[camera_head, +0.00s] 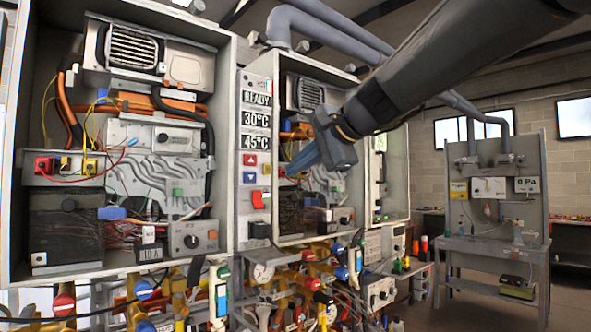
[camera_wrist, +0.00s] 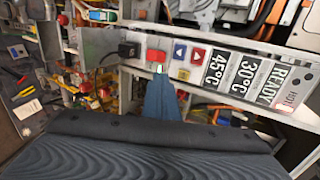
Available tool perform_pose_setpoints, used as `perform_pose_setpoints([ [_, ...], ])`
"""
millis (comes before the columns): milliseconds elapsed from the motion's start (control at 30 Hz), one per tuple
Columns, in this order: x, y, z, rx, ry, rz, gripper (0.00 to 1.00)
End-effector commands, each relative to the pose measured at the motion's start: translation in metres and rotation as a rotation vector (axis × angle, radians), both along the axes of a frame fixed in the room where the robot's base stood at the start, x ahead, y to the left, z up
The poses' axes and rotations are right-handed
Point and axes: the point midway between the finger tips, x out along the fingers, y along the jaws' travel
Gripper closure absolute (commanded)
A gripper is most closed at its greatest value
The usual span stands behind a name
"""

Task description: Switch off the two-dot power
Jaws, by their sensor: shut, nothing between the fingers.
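A grey control panel (camera_head: 247,160) carries a red rocker switch (camera_head: 259,200) below its displays and buttons. The rocker also shows in the wrist view (camera_wrist: 155,56), just beyond my fingertips. I cannot make out dot marks beside it or tell for sure which way it is tipped. My gripper (camera_head: 289,172) has blue fingers, shut and empty, and reaches toward the panel from the right.
A red up button (camera_head: 250,160), a blue down button (camera_head: 249,177) and a small yellow button (camera_wrist: 183,74) sit close to the rocker. A black knob or socket (camera_head: 260,230) is below it. Open heater cabinets (camera_head: 225,130) flank the panel. Pipes and valves crowd underneath.

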Motion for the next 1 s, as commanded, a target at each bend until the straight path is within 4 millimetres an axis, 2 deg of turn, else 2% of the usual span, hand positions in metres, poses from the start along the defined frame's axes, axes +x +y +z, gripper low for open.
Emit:
perform_pose_setpoints([
  [667, -0.004, 0.002, -0.007, -0.062, 0.072, -0.002, 1.0],
  [833, 0.004, 0.01, -0.014, -0.062, 0.073, 0.0, 1.0],
  [1000, 0.024, 0.026, -0.028, -0.063, 0.075, 0.0, 1.0],
])
